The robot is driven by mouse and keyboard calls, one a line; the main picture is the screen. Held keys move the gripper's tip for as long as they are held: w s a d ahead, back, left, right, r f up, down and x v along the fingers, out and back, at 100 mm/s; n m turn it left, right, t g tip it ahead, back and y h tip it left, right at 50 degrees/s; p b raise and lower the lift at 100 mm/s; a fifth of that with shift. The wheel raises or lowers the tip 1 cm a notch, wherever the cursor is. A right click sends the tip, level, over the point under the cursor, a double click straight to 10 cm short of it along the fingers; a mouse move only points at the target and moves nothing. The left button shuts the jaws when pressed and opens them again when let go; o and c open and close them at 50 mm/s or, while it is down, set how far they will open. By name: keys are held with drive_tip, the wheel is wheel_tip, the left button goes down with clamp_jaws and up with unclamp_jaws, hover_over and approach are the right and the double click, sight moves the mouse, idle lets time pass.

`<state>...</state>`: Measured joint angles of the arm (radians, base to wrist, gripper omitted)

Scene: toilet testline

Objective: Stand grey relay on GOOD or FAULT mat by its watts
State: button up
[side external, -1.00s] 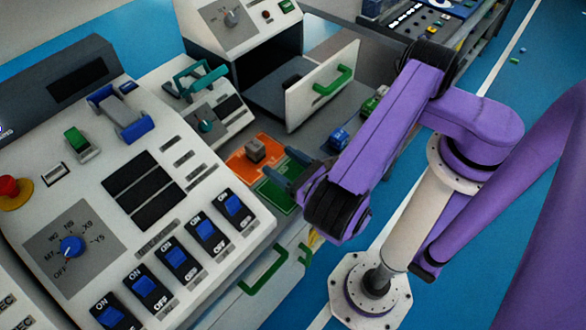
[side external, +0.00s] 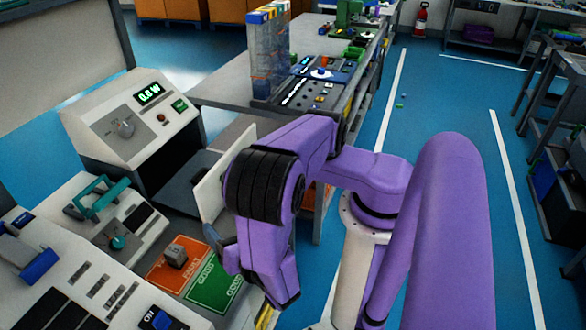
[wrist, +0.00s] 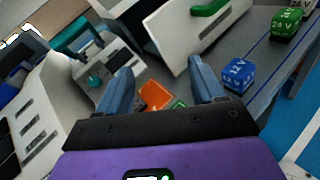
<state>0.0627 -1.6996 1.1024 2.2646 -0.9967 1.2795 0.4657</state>
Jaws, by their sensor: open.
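The grey relay (side external: 175,256) stands on the orange mat (side external: 160,276), whose label looks like FAULT. The green mat (side external: 214,289), marked GOOD, lies beside it to the right. The meter's green display (side external: 149,93) seems to read 0.0 W, though the digits are small. My gripper (wrist: 160,68) is open and empty, its two blue-grey fingers wide apart. In the side view my wrist hides most of it, to the right of the relay and apart from it. The wrist view shows parts of the orange mat (wrist: 155,96) and green mat (wrist: 178,104); I cannot make out the relay there.
A small device with a teal handle (side external: 101,196) stands left.

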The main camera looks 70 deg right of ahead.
drive_tip(key=s+d+r+m+g+y, duration=0.3)
drive_tip(key=s+r+m+g+y, duration=0.1)
drive_tip(key=s+r+m+g, duration=0.2)
drive_tip(key=s+d+r+m+g+y, duration=0.4)
drive_tip(key=s+r+m+g+y, duration=0.1)
drive_tip(key=s+r+m+g, duration=0.1)
wheel_tip(320, 180, up, 2)
drive_tip(key=shift+d+r+m+g, duration=0.15)
drive_tip(key=shift+r+m+g, duration=0.1)
drive_tip(key=shift+m+g, duration=0.65)
idle(1.0)
